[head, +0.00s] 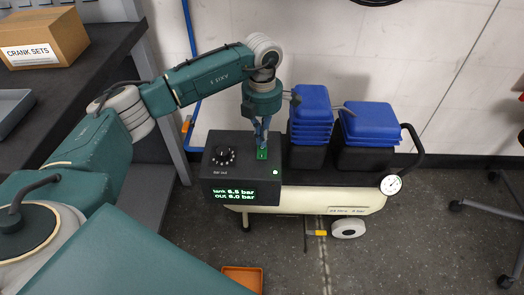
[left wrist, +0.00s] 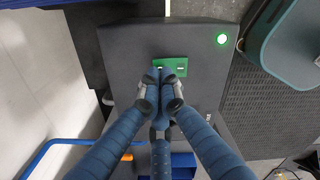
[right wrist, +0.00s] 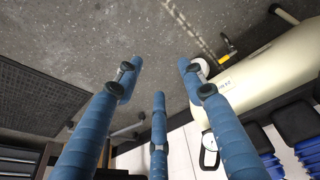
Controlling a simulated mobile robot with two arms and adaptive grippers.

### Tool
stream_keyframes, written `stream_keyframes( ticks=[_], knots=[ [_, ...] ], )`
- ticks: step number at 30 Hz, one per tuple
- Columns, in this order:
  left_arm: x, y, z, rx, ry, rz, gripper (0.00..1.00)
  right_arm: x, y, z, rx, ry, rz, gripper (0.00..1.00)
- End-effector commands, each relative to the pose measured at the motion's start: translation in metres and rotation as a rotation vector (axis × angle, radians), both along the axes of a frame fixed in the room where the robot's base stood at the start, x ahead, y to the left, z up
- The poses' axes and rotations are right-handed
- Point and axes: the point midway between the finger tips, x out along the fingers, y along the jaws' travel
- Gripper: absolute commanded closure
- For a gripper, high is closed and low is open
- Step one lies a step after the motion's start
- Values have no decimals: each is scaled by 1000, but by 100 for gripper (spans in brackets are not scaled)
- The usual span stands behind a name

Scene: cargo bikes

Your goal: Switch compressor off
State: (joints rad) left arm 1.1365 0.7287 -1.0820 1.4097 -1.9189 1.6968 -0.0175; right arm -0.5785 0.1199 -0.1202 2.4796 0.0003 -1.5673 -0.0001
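The compressor has a cream tank (head: 300,205) and a dark control box (head: 225,178) on its left end. Its screen reads tank 6.5 bar and out 6.0 bar. My left gripper (head: 262,141) points down, fingertips together at the switch; contact is unclear. My right gripper (right wrist: 158,72) is open and empty above the floor.
A dark bench with a crank sets carton (head: 42,40) is at left. An orange tray (head: 243,277) lies in front.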

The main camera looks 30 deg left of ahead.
Motion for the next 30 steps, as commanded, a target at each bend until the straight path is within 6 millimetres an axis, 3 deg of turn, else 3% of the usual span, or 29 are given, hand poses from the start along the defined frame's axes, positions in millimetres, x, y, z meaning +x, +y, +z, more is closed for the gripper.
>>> stream_keyframes(
  ticks=[30],
  knots=[
    [0, 0, -12, 1, 1, 0, 100, 14, 4, -1, 11, -55, 5, 60]
  ],
)
